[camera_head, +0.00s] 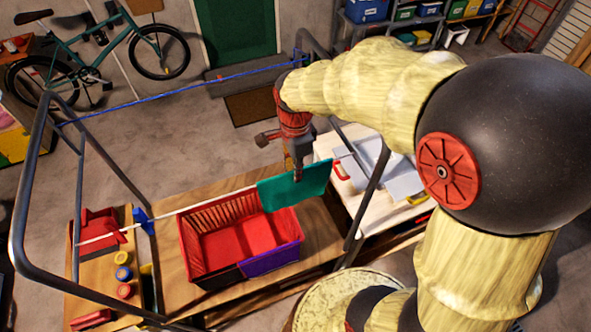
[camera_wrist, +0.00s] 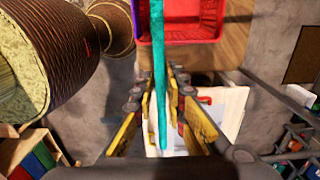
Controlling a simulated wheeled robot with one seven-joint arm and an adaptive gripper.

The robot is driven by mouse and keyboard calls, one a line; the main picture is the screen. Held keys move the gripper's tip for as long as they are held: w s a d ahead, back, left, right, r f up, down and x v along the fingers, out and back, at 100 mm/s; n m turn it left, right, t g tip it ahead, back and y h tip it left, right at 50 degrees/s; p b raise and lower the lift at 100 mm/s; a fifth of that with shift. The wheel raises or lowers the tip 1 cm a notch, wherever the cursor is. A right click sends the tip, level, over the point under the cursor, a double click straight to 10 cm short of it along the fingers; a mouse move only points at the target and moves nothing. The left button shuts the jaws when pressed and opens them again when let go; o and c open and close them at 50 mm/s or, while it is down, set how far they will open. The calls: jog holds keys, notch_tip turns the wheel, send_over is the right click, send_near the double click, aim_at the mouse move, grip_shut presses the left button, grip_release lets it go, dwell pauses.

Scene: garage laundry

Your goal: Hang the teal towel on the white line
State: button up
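The teal towel (camera_head: 295,188) is at the right part of the white line (camera_head: 218,200), its top edge along the line and its sheet spread flat beside the red basket. Whether it drapes over both sides of the line cannot be told. My gripper (camera_head: 297,172) points down at the towel's top edge. In the wrist view the towel (camera_wrist: 160,60) is a thin edge-on strip running between the yellow fingers (camera_wrist: 167,100). The fingers stand apart on either side of it, with visible gaps, so my gripper looks open around the towel.
A red and purple basket (camera_head: 208,262) stands on the wooden table (camera_head: 180,288) below the line. A dark metal frame (camera_head: 20,215) and a blue line (camera_head: 180,94) surround the spot. A white-topped unit (camera_head: 378,212) is at right.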

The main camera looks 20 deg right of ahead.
jog(key=o, duration=0.4)
notch_tip(320, 180, up, 12)
dwell(0.7)
